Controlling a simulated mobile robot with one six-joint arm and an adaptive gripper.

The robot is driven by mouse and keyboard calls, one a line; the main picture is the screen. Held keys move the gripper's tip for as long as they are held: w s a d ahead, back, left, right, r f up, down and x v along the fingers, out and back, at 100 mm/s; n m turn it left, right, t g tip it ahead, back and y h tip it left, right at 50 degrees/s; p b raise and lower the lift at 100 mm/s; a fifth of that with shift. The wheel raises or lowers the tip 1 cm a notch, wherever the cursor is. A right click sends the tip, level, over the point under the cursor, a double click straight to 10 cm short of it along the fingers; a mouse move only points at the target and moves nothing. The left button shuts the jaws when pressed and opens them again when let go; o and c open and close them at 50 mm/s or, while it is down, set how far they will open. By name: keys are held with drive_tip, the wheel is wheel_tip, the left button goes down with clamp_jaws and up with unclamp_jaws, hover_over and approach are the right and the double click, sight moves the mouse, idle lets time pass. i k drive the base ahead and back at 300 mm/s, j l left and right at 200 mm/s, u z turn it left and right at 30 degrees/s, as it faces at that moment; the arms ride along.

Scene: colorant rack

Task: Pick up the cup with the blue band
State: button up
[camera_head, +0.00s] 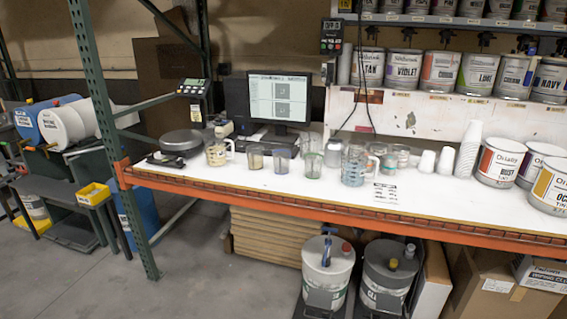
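Several clear cups and mugs stand in a row on the white bench top (225,182). A clear mug (354,166) right of the middle shows blue markings around its side. A clear cup (281,161) in front of the monitor has a dark bluish lower part. The frame is too coarse to tell which of these carries the blue band. A cup with a green band (313,164) stands between these two, and a yellowish cup (255,160) stands at the left. My gripper is not in view.
A mug with yellowish markings (216,152) and a round scale (181,141) are at the left. A monitor (278,100) stands behind the cups. White cup stacks (467,150) and paint cans (499,162) fill the right. The orange front beam (290,205) edges the bench.

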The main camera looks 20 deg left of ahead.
sight(281, 157)
drive_tip(key=i+j, duration=0.3)
drive_tip(key=i+j+z, duration=0.15)
drive_tip(key=i+j, duration=0.15)
drive_tip(key=j, duration=0.25)
drive_tip(key=i+j, duration=0.3)
drive_tip(key=j, duration=0.15)
drive_tip(key=i+j+z, duration=0.15)
drive_tip(key=j, duration=0.3)
drive_tip(key=i+j, duration=0.35)
drive_tip(key=j, duration=0.15)
drive_tip(key=i+j+z, duration=0.15)
drive_tip(key=j, duration=0.35)
drive_tip(key=i+j, duration=0.35)
drive_tip(key=j, duration=0.15)
drive_tip(key=i+j+z, duration=0.15)
drive_tip(key=j, duration=0.35)
drive_tip(key=i, duration=0.1)
